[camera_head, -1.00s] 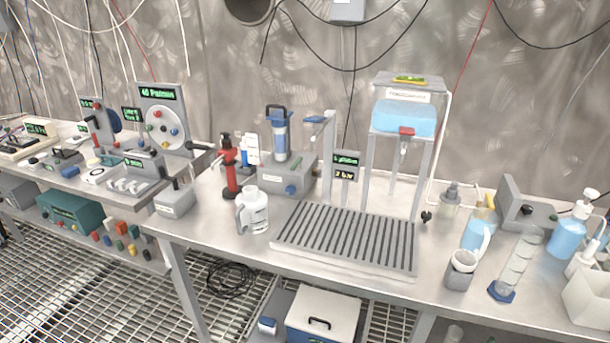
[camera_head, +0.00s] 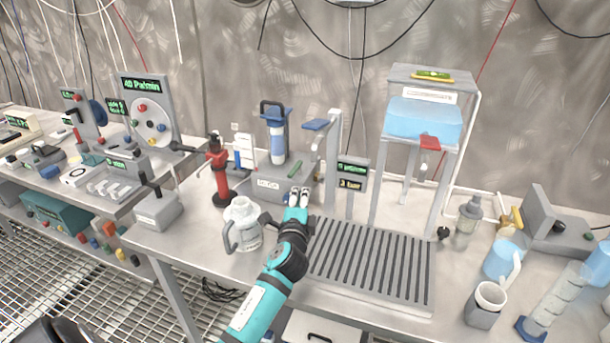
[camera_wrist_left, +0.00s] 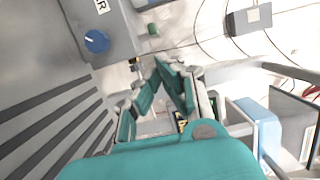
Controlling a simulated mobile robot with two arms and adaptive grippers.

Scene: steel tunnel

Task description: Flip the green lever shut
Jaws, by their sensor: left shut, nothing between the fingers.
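A small green lever (camera_head: 295,169) shows on top of the grey filter unit (camera_head: 270,190), beside the blue-capped filter column (camera_head: 276,130). It looks slanted, and its exact angle is too small to tell. My left gripper (camera_head: 299,192) is shut and empty in front of the unit, just below the lever in the picture, and hides part of the unit's front. The left wrist view shows the closed teal fingers (camera_wrist_left: 163,68), the unit's blue knob (camera_wrist_left: 96,41) and a small green piece (camera_wrist_left: 153,29) beyond the fingertips, which may be the lever. My right gripper is not in view.
A white jug (camera_head: 243,225) stands close left of my left arm, with a red hand pump (camera_head: 220,172) behind it. A slatted drain tray (camera_head: 372,262) lies to the right. A blue water tank (camera_head: 423,117) stands on legs behind the tray.

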